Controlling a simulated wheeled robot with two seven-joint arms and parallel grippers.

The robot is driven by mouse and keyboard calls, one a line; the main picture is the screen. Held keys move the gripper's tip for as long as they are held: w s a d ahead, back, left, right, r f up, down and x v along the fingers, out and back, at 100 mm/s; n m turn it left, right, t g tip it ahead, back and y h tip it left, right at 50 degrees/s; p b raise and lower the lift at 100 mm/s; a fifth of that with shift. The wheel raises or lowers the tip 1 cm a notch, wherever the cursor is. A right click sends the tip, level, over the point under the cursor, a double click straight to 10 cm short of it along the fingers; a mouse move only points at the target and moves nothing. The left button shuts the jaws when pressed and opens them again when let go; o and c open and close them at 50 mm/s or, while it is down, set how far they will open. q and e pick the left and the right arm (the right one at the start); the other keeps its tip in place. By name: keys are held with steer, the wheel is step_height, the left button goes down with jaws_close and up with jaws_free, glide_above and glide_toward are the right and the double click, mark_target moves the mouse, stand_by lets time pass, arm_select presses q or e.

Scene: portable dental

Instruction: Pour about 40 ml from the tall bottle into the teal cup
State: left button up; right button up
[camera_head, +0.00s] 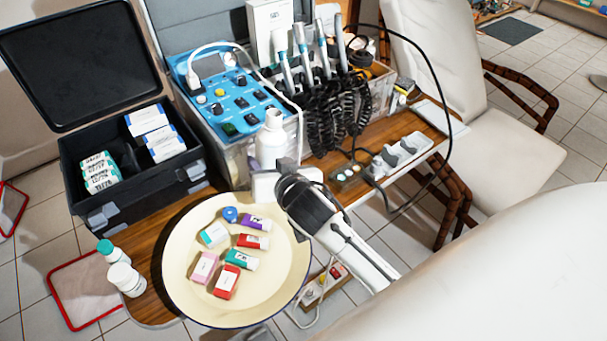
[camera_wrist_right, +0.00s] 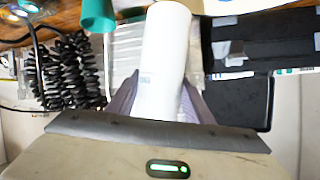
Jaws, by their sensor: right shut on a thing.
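The tall white bottle (camera_head: 271,148) stands roughly upright in front of the blue dental unit. My right gripper (camera_head: 277,184) reaches in from the lower right and is shut on it. In the right wrist view the same bottle (camera_wrist_right: 164,60) sits between the two grey fingers (camera_wrist_right: 158,100). A teal object (camera_wrist_right: 97,14), possibly the teal cup, is partly cut off at the top edge there, left of the bottle. I cannot make out the teal cup in the head view. My left gripper is not in view.
A cream round tray (camera_head: 185,285) holds several small coloured boxes. Two white bottles (camera_head: 126,279) stand left of it, one teal-capped. An open black case (camera_head: 95,208) is at left. The blue unit (camera_head: 222,90) and coiled black cords (camera_head: 335,110) crowd the back.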

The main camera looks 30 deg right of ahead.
steer(key=shift+w+d+f+n+h, duration=0.1)
steer(key=shift+d+n+h, duration=0.1)
steer(key=shift+n+h, duration=0.35)
steer(key=shift+d, duration=0.1)
stand_by(1.5)
